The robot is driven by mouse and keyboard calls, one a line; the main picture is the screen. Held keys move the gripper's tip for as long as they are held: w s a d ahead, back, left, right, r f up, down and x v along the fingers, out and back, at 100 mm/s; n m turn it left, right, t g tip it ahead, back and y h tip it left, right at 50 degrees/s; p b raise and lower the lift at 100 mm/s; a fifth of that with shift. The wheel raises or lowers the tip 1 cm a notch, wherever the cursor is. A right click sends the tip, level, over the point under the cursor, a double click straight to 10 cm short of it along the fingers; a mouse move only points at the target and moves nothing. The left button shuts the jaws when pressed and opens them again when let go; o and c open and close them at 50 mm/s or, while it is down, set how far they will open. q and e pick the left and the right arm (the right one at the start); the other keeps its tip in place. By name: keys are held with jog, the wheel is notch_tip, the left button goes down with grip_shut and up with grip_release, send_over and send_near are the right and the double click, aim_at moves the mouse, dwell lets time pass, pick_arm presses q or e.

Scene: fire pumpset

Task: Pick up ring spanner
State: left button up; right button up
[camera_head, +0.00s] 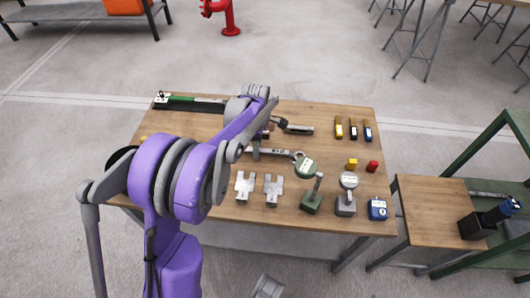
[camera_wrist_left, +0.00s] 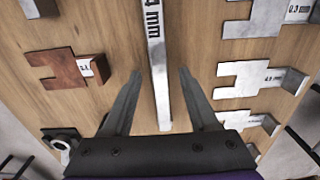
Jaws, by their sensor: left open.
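The ring spanner (camera_head: 276,152) lies flat on the wooden table, its ring end to the right in the head view. Part of it is hidden behind my left arm. In the left wrist view, a grey steel bar with a size mark in mm, the spanner's shaft (camera_wrist_left: 158,60), runs between the two fingers of my left gripper (camera_wrist_left: 160,75). The fingers are open, one on each side, with a gap to the shaft. In the head view my left gripper (camera_head: 257,148) is low over the spanner, partly hidden by the arm. My right gripper is not in view.
Steel gauge blocks (camera_head: 245,186) and a brown one (camera_wrist_left: 65,67) lie nearby. A green dial gauge (camera_head: 307,170) stands close to the ring end. Other tools (camera_head: 353,130) lie at the right. A small side table (camera_head: 430,205) stands beyond the table's right edge.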

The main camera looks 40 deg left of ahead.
pick_arm(q)
jog(key=shift+f, duration=0.15)
grip_shut()
dwell(1.4)
